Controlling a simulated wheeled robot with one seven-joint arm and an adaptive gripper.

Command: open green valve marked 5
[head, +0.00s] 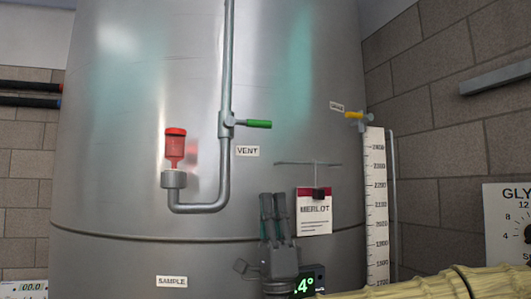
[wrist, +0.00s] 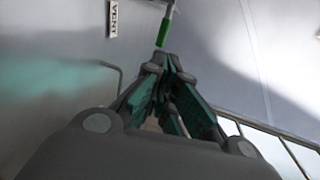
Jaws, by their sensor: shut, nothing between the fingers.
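A green-handled valve (head: 258,124) sits on the vertical pipe of the steel tank, above a label reading VENT (head: 247,151). Its handle points right, crosswise to the pipe. No mark 5 is readable on it. The green handle (wrist: 163,32) also shows at the top of the wrist view, with the VENT label (wrist: 113,18) to its left. My gripper (head: 274,198) is shut and empty, fingers pointing up, below the handle in the head view. In the wrist view its fingertips (wrist: 164,66) lie just below the handle's end, and the gap in depth is unclear.
A red-topped fitting (head: 175,146) stands on the pipe's bent lower end. A MERLOT card (head: 314,211) hangs right of my gripper. A yellow valve handle (head: 354,115) sits above the level scale (head: 376,200).

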